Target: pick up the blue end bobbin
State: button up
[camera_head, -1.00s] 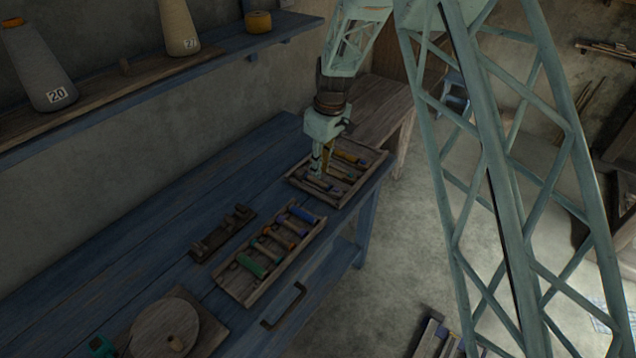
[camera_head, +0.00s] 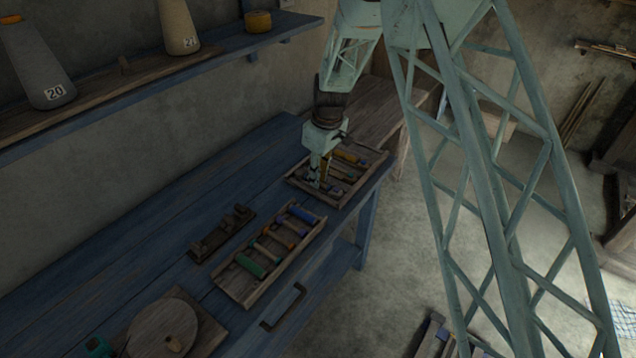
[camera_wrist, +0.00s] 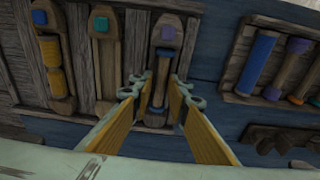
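A plain blue bobbin (camera_head: 302,215) lies at the far end of the nearer wooden tray (camera_head: 222,290). In the wrist view this blue bobbin (camera_wrist: 257,62) is right of my gripper, apart from it. My gripper (camera_head: 320,183) points down over the farther tray (camera_head: 341,203). In the wrist view my gripper (camera_wrist: 160,82) is open, its yellow-lined fingers on either side of a wooden piece (camera_wrist: 167,48) with a purple square and dark blue bands. Whether the fingers touch that piece cannot be told.
The farther tray also holds a yellow-wound piece (camera_wrist: 54,68) and one with a teal square (camera_wrist: 101,24). Green (camera_head: 251,266) and orange bobbins share the nearer tray. A dark wooden rack (camera_head: 222,233) stands beside it. The blue bench (camera_head: 150,220) is clear toward the wall.

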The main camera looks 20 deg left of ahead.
jog(key=shift+s+f, duration=0.1)
jog(key=shift+f, duration=0.2)
jog(key=shift+c, duration=1.4)
jog(key=shift+r, duration=0.15)
jog(key=shift+r+p, duration=0.4)
jog(key=shift+r, duration=1.35)
jog(key=s+d, duration=0.1)
jog(key=s, duration=0.4)
jog(key=s+d+r, duration=0.1)
jog(key=s, duration=0.4)
jog(key=s+d+p, duration=0.1)
jog(key=s+d, duration=0.1)
jog(key=s, duration=0.3)
jog(key=shift+s+r, duration=0.15)
jog(key=shift+r, duration=0.1)
jog(key=shift+d, duration=0.1)
